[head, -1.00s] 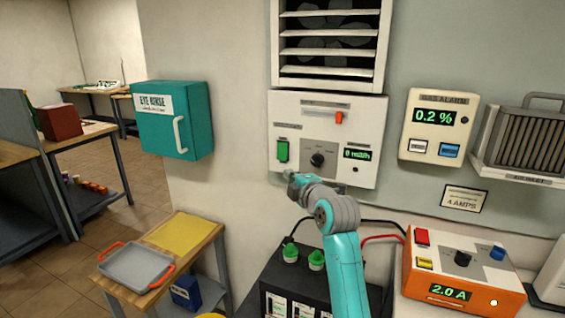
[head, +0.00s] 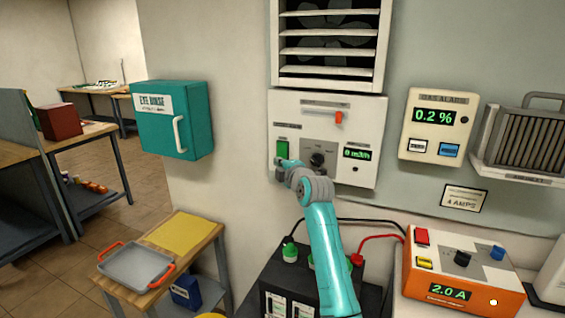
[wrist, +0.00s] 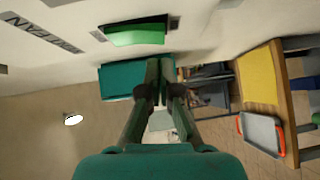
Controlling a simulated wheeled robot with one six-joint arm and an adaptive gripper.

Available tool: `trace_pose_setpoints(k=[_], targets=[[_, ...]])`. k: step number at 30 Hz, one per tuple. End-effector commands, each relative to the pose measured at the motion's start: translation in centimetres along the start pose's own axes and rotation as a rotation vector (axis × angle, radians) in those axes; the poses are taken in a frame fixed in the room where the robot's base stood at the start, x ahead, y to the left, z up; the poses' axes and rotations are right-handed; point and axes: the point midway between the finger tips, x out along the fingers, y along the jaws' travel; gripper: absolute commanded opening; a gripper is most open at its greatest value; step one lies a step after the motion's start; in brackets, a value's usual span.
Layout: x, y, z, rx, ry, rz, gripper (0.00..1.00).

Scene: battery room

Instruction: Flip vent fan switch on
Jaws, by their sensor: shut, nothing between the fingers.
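The vent fan switch (head: 282,148) is a green rocker at the left of the white control panel (head: 370,118). In the wrist view the green rocker (wrist: 136,34) shows near the top, with part of a "VENT FAN" label (wrist: 42,32) to its left. My gripper (head: 283,163) is shut and empty, just below the green rocker in the head view and overlapping its lower edge. In the wrist view its fingertips (wrist: 160,64) are together, a little below the rocker. I cannot tell whether they touch it. The panel's flow display (head: 357,154) reads 0 m3/h.
A dark knob (head: 317,160) and an orange slider (head: 338,117) share the panel. The louvred vent (head: 328,51) is above. A battery with red and black cables and an orange charger (head: 465,275) stand below. A teal eye rinse box (head: 175,118) hangs at left.

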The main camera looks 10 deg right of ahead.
Motion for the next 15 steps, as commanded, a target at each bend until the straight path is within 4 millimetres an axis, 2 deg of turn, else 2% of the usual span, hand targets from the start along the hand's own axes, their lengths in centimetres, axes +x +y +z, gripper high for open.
trace_pose_setpoints(k=[6,15], targets=[[1.3,0.0,1.3,0.000,0.000,-0.001,0.00],[1.5,0.0,1.6,-0.001,0.000,0.000,0.00]])
